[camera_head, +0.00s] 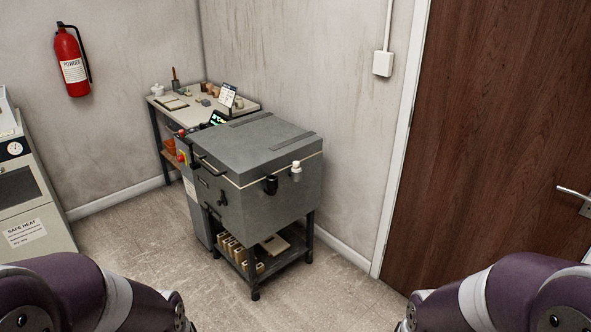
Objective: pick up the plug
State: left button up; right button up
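A grey box-shaped kiln (262,150) with a closed lid stands on a dark stand near the middle. A small white knob-like piece (296,168), which looks like a plug, sticks out near the top of the kiln's right side. A black fitting (270,185) sits to the left of it on the same side. I cannot tell for certain which of these is the plug. Purple parts of my arms show in both lower corners. Neither gripper is in view.
A worktable (244,103) with small tools and pots stands behind the kiln. Several tan blocks (232,249) lie on the shelf below it. A grey cabinet (40,235) is at left, a brown door (500,130) at right. The floor (150,260) in front is clear.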

aim_at(296, 164)
jog(key=i+u, duration=0.15)
jog(key=u, duration=0.35)
jog(key=i+l+u, duration=0.1)
jog(key=u, duration=0.4)
jog(key=i+l+u, duration=0.15)
jog(key=l, duration=0.3)
jog(key=i+l+u, duration=0.15)
jog(key=l, duration=0.3)
jog(key=i+l+u, duration=0.15)
jog(key=i+l, duration=0.15)
jog(key=l, duration=0.2)
jog(key=i+l+u, duration=0.15)
jog(key=l, duration=0.35)
jog(key=i+l+u, duration=0.2)
jog(key=l, duration=0.3)
jog(key=l+u, duration=0.15)
jog(key=l, duration=0.35)
jog(key=i+l, duration=0.1)
jog(key=l, duration=0.55)
jog(key=i+l, duration=0.1)
jog(key=l, duration=0.55)
